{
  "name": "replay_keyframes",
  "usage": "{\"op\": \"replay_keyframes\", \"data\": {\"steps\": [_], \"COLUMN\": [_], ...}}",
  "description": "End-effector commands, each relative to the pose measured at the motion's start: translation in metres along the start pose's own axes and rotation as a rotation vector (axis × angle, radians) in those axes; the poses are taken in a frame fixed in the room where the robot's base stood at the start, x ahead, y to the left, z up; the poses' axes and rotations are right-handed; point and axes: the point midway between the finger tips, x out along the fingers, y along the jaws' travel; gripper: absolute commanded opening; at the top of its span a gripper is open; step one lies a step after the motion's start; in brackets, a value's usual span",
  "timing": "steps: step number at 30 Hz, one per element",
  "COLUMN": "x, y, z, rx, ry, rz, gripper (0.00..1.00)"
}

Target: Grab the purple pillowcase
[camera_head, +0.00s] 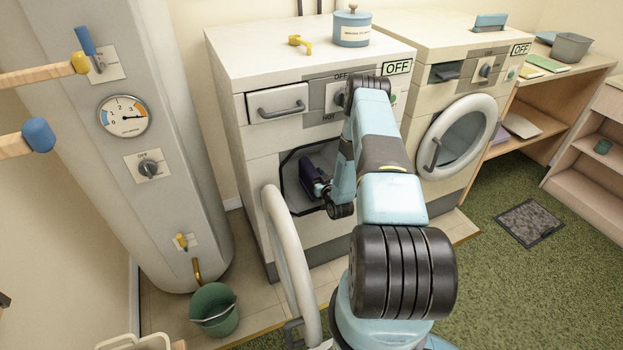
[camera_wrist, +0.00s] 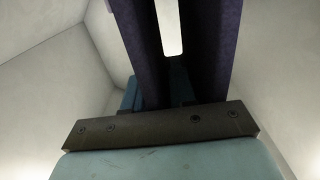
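A dark purple thing, which looks like the purple pillowcase (camera_head: 311,172), shows in the open door of the left washing machine (camera_head: 270,225). My arm reaches into that opening, and my gripper (camera_head: 318,183) is at the purple thing. In the wrist view, two dark purple strips (camera_wrist: 208,55) rise from my gripper (camera_wrist: 160,98) with a bright gap between them. Blue parts show behind their lower ends. The fingertips are hidden, so I cannot tell whether the gripper is shut on the cloth. Pale drum walls surround it.
The machine's round door (camera_head: 290,262) stands open in front of the opening, left of my arm. A second machine (camera_head: 455,140) with a closed door stands at right. A green bucket (camera_head: 214,309) and a grey boiler (camera_head: 150,190) are at left.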

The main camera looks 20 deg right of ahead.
Motion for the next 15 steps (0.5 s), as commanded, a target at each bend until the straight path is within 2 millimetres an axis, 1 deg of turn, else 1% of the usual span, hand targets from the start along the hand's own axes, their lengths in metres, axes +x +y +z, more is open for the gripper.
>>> {"op": "replay_keyframes", "data": {"steps": [1,7,15], "x": [-0.0002,-0.0003,-0.0004], "y": [0.0001,0.0004,0.0008], "z": [0.0001,0.0001,-0.0001], "rx": [0.0,0.0,0.0], "ry": [0.0,0.0,0.0], "rz": [0.0,0.0,0.001], "gripper": [0.2,0.01,0.0]}}
